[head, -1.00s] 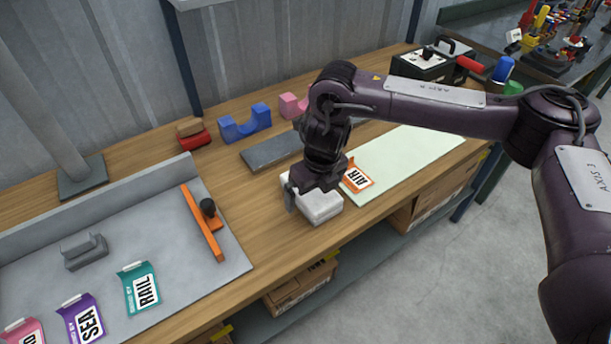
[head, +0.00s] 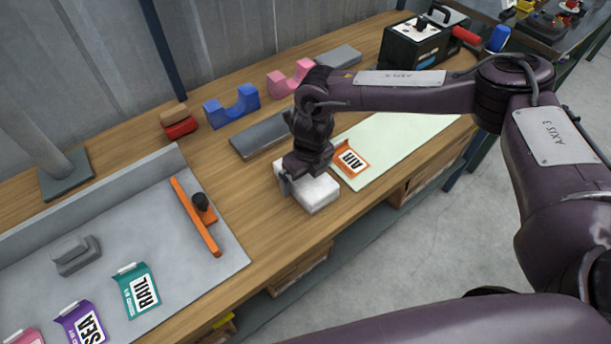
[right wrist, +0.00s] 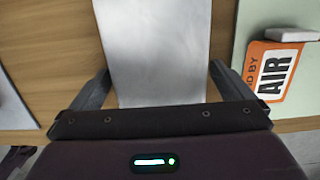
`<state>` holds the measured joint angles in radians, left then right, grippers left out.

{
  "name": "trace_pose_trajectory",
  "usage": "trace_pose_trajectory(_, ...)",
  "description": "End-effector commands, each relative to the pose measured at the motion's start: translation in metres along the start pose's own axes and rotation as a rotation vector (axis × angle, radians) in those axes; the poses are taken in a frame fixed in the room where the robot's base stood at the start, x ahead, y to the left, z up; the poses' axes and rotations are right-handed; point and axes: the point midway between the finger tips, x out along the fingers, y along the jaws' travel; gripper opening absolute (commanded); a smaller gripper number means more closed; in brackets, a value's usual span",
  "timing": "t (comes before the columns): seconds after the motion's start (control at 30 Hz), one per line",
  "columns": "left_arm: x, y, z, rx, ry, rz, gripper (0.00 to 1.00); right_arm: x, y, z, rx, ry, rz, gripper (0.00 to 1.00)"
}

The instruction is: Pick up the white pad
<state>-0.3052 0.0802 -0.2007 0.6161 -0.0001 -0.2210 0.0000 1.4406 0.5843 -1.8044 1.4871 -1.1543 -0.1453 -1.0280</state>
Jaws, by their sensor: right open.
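The white pad (head: 318,194) is a pale block lying on the wooden bench, left of the orange AIR tag. My right gripper (head: 287,186) is over its left part and hides some of its top. In the right wrist view a pale, flat face of the pad (right wrist: 155,50) fills the space between the two fingers. My right gripper (right wrist: 160,85) is open, with one finger on each side of the pad and a visible gap on both sides. My left gripper is not in view.
A pale green mat (head: 400,145) with the AIR tag (head: 350,160) lies right of the pad. A dark grey slab (head: 262,136), blue cradle (head: 232,107) and pink cradle (head: 290,79) stand behind. A grey tray (head: 150,220) with an orange bar (head: 194,215) is left.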

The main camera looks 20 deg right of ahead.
Motion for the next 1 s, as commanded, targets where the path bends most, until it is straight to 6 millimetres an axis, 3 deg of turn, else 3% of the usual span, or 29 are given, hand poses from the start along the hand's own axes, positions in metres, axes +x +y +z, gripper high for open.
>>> trace_pose_trajectory(0.2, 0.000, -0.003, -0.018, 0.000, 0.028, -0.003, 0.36, 0.001, 0.000, 0.000, 0.000, -0.001, 0.000, 1.00)
trace_pose_trajectory(0.5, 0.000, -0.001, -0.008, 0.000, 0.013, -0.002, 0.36, 0.001, 0.000, 0.000, 0.000, -0.001, 0.000, 0.61)
trace_pose_trajectory(0.8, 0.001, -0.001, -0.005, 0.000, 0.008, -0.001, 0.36, -0.002, 0.000, 0.001, 0.000, -0.001, 0.000, 0.60)
trace_pose_trajectory(1.0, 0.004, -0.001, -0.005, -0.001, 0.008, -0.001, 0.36, -0.018, -0.001, 0.003, 0.000, -0.003, 0.000, 0.60)
